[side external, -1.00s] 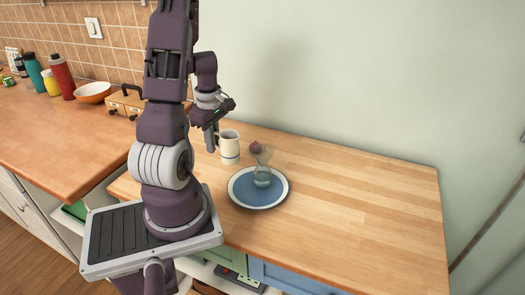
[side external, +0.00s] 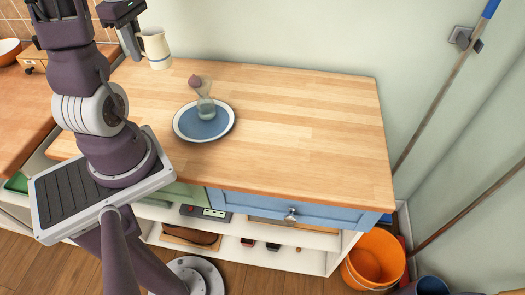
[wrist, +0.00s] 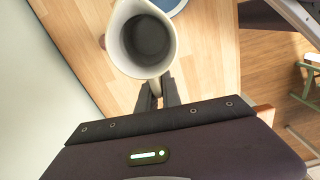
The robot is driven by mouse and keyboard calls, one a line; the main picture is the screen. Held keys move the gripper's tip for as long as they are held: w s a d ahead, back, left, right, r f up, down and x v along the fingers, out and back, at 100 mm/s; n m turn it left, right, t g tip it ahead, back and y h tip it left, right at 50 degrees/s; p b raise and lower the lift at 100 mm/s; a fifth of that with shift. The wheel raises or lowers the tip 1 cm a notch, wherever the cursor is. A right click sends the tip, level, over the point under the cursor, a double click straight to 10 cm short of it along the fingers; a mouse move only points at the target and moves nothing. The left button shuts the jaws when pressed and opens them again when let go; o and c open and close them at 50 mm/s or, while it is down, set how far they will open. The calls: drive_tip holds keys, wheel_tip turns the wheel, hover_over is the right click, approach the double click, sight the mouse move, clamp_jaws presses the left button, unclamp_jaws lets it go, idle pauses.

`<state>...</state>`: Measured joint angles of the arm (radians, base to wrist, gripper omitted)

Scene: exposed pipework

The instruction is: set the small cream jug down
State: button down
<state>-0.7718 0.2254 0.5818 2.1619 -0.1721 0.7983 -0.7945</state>
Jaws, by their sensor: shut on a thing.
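The small cream jug (side external: 156,49) with a blue band is upright near the back left of the wooden counter (side external: 290,110), and looks raised above it. In the wrist view, the jug (wrist: 142,40) is seen from above, its round mouth open and its inside grey and empty-looking. My gripper (side external: 138,46) is shut on the jug's handle side, to the left of the body. In the wrist view, the fingers of my gripper (wrist: 157,93) meet just below the jug's rim; the grip itself is partly hidden.
A blue plate with a white rim (side external: 184,128) bears a clear glass vessel (side external: 205,105). A dark reddish round item (side external: 194,81), perhaps an onion, lies behind it. The counter's right side is clear. A wall runs along the back.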

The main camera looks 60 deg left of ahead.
drive_tip(key=w+d+m, duration=1.2)
drive_tip(key=w+d, duration=0.6)
drive_tip(key=w+d+m, duration=0.2)
drive_tip(key=d+m, duration=0.3)
drive_tip(key=d, duration=0.5)
drive_tip(key=f, duration=1.5)
drive_tip(key=shift+s+a, duration=0.1)
drive_tip(key=shift+s, duration=0.1)
drive_tip(key=shift+f, duration=0.2)
drive_tip(key=c, duration=1.5)
unclamp_jaws()
